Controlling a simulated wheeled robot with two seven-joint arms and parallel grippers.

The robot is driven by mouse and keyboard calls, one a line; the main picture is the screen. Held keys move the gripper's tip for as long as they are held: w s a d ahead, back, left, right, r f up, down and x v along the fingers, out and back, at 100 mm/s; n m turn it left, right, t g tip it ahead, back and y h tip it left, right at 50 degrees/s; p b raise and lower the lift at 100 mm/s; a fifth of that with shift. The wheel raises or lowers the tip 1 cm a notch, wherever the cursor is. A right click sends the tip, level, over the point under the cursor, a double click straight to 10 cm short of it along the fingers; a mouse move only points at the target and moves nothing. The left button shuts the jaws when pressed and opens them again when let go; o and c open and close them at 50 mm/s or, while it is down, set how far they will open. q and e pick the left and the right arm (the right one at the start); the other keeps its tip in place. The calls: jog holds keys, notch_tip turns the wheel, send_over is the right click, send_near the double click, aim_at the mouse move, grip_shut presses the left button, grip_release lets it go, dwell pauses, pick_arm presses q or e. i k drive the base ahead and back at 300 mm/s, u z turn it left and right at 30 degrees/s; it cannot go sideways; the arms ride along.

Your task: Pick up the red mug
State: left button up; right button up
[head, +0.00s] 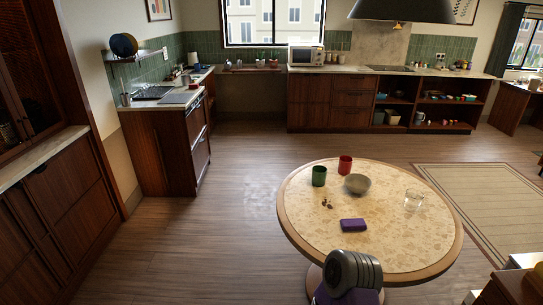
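The red mug (345,164) stands upright near the far edge of the round table (301,228), left of the table's middle. A grey bowl (358,184) sits just in front of it and to the right. A green cup (319,176) stands to its left and slightly nearer. I cannot make out the red mug's handle at this size. Neither of my grippers shows in the head view, and nothing is touching the mug.
The table also holds a purple block (353,225), a clear glass (413,201) and small brown bits (327,204). A grey rounded thing (349,272) covers part of its near edge. Open floor (236,190) lies left of the table; counters (321,101) line the back.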

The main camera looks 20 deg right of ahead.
aim_at(345, 165)
jog(key=u, duration=0.55)
jog(key=i, duration=1.85)
jog(key=z, duration=1.2)
jog(key=i, duration=0.85)
jog(key=z, duration=0.85)
